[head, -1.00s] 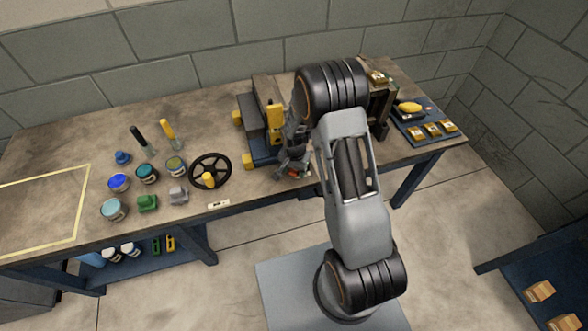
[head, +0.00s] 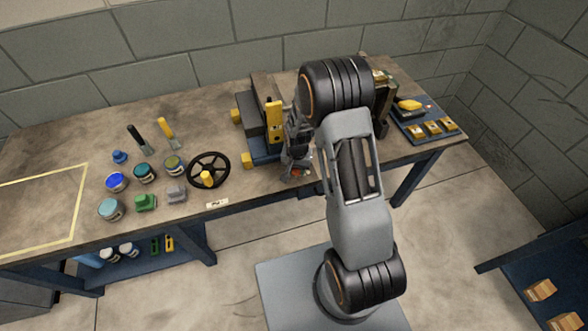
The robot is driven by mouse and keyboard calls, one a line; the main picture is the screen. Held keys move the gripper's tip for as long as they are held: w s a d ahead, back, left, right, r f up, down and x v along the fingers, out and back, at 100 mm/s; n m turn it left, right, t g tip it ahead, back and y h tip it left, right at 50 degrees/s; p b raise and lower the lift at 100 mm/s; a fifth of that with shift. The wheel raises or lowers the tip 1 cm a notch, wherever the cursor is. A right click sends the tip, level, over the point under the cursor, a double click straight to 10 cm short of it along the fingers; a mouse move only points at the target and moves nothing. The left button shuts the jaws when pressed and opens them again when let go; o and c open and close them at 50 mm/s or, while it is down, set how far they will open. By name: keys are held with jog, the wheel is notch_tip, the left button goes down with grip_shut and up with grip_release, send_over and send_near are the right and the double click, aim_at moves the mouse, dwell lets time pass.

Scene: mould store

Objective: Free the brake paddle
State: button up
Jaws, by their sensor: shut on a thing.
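A dark blue and grey machine (head: 256,110) stands on the workbench, with an upright yellow plate (head: 275,115) on its right side. My gripper (head: 296,170) is at the bench's front edge, just right of this machine. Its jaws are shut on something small. A bit of red shows at the fingertips, but the held part is mostly hidden by the gripper. I cannot tell for certain which part is the brake paddle. My arm hides the area behind and right of the gripper.
A black handwheel (head: 209,170) with a yellow knob lies left of the machine, near several paint pots (head: 116,182). A blue tray (head: 408,125) with yellow items is at the bench's right end. A yellow-outlined area (head: 75,215) at left is clear.

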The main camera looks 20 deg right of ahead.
jog(key=n, duration=0.1)
jog(key=d+n+b, duration=0.1)
jog(key=shift+s+d+f+n, duration=0.1)
jog(key=shift+s+n, duration=0.1)
jog(key=shift+n, duration=0.2)
jog(key=n, duration=0.1)
jog(key=d+n+b, duration=0.1)
jog(key=n, duration=0.1)
jog(key=shift+d+n, duration=0.3)
jog(key=n, duration=0.1)
jog(key=d+n+b, duration=0.1)
jog(key=n, duration=0.2)
jog(key=shift+w+d+b, duration=0.2)
jog(key=shift+d+b, duration=0.1)
jog(key=shift+d, duration=0.05)
jog(key=shift+w+d+n+b, duration=0.15)
jog(key=shift+d+n+b, duration=0.1)
jog(key=shift+n, duration=0.5)
jog(key=shift+w+d+n+b, duration=0.15)
jog(key=shift+d+n, duration=0.1)
jog(key=shift+n, duration=0.5)
jog(key=o, duration=0.9)
jog(key=shift+o, duration=0.2)
notch_tip(320, 180, up, 14)
